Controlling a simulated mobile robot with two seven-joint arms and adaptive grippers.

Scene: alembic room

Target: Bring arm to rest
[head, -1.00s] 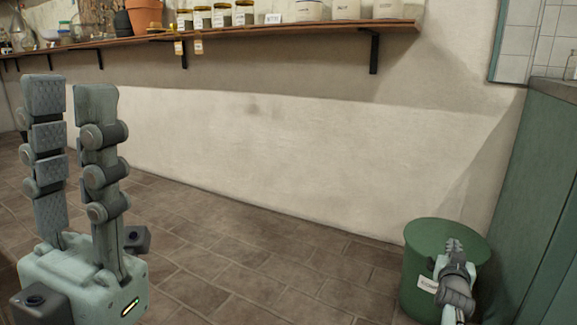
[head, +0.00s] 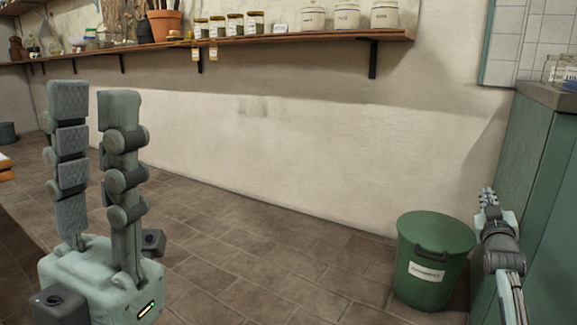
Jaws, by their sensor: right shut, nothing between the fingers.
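My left gripper (head: 92,100) stands large at the left of the head view, fingers pointing up. Its two fingers are apart with nothing between them, so it is open and empty. My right gripper (head: 487,196) is at the lower right, seen small and from behind, beside the right edge of a green bin. It is shut and holds nothing that I can see. Its arm comes up from the bottom right corner.
The green labelled bin (head: 432,263) stands on the tiled floor (head: 255,262) by the wall. A green cabinet (head: 535,200) is close on the right. A wall shelf (head: 290,40) carries jars, canisters and a terracotta pot (head: 163,24). The floor between the grippers is clear.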

